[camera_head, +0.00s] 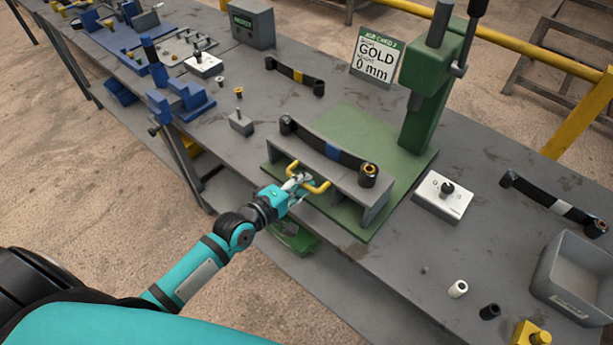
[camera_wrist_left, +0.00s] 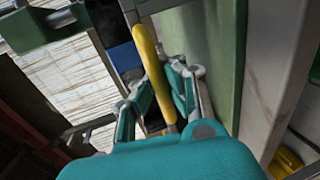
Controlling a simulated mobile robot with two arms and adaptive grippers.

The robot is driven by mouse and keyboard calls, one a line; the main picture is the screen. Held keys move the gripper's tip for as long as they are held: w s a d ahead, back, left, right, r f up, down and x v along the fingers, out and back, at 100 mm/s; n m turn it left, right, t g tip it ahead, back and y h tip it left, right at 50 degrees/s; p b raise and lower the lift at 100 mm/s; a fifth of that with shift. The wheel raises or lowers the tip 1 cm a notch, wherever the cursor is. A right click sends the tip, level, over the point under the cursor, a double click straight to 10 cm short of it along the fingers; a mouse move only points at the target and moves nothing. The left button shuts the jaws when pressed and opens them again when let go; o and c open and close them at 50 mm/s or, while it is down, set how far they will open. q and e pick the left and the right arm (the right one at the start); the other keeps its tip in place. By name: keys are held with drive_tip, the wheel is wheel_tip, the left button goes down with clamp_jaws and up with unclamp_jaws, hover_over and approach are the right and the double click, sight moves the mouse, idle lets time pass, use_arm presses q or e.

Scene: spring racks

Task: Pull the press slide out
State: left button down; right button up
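The press slide (camera_head: 340,182) is a grey bridge-shaped carrier on the green press base plate (camera_head: 395,160), near the table's front edge. A dark leaf spring with a blue middle band (camera_head: 333,152) lies across its top. A yellow handle (camera_head: 322,187) sticks out of the slide's front; it also shows in the left wrist view (camera_wrist_left: 150,70). My left gripper (camera_head: 299,181) is at the handle, with a finger on each side of the yellow bar, and looks shut on it. The green press column (camera_head: 425,90) stands behind. My right gripper is not in view.
A white switch box (camera_head: 440,198) stands right of the base plate, with a grey bin (camera_head: 580,275) farther right. Another spring (camera_head: 295,76) and a small grey block (camera_head: 241,123) lie to the left. The floor before the table is open.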

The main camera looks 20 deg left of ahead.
use_arm(q)
drive_tip(key=c, duration=2)
unclamp_jaws()
drive_tip(key=shift+s+f, duration=0.1)
drive_tip(key=shift+f, duration=0.1)
drive_tip(key=o, duration=0.7)
drive_tip(key=shift+s+a+r, duration=0.2)
drive_tip(key=shift+s+r, duration=0.05)
drive_tip(key=shift+s, duration=0.15)
drive_tip(key=shift+c, duration=0.2)
drive_tip(key=shift+w+d, duration=0.1)
drive_tip(key=shift+w, duration=0.1)
drive_tip(key=v, duration=1.2)
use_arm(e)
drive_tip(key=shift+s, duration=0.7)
